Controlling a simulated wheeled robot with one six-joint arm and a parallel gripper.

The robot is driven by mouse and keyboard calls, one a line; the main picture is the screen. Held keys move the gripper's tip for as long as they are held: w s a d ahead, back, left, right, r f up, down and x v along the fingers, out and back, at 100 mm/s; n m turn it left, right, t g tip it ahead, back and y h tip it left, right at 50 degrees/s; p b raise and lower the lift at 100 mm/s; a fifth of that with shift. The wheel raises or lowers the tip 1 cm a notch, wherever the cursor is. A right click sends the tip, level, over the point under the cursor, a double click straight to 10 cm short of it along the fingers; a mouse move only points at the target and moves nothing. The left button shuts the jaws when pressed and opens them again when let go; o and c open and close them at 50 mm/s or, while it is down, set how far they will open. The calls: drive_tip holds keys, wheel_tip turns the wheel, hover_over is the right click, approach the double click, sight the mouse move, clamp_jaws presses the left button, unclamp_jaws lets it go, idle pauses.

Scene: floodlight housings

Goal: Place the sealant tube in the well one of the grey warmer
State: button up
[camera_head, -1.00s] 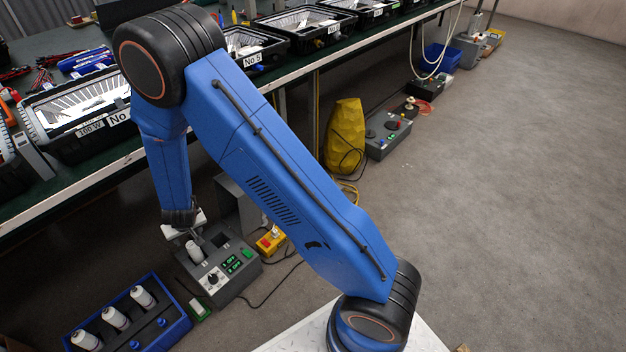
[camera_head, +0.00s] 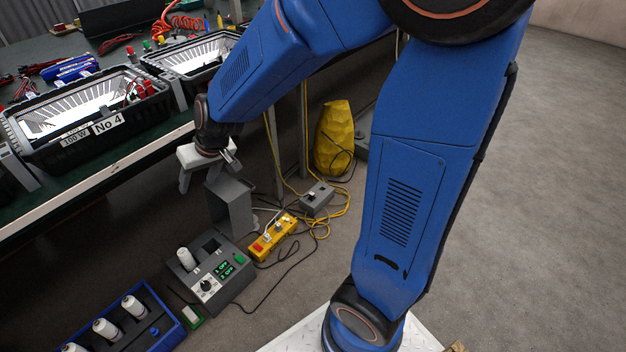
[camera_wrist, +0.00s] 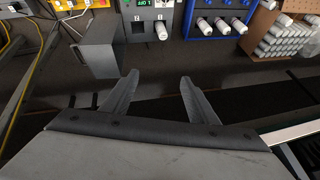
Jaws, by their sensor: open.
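The grey warmer (camera_head: 232,287) stands on the floor, with a dial, a green display and two wells. A white sealant tube (camera_head: 186,259) stands upright in its left well in the head view, and the other well (camera_head: 211,244) looks empty. The tube (camera_wrist: 161,31) and the empty well (camera_wrist: 139,28) also show in the wrist view. The well marks are too small to read surely. My gripper (camera_head: 207,184) is up beside the bench edge, well above and apart from the warmer. Its fingers (camera_wrist: 159,79) are spread with nothing between them.
A blue rack (camera_head: 172,322) with white tubes is at the lower left. A grey upright box (camera_head: 232,207) stands behind the warmer. A yellow switch box (camera_head: 272,237) and loose cables lie to the right. The bench (camera_head: 110,172) with floodlight housings is close to my gripper.

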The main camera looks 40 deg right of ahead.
drive_tip(key=s+d+r+h, duration=0.1)
drive_tip(key=s+d+r, duration=0.2)
drive_tip(key=s+d, duration=0.3)
drive_tip(key=s+d+r+m+h, duration=0.1)
drive_tip(key=s+d+r, duration=0.3)
drive_tip(key=s, duration=0.7)
drive_tip(key=s+d+r+h, duration=0.1)
drive_tip(key=s+d+r, duration=0.2)
drive_tip(key=s+d, duration=0.5)
drive_tip(key=shift+s+d+r+h, duration=0.3)
drive_tip(key=shift+s, duration=0.4)
drive_tip(key=shift+c, duration=0.4)
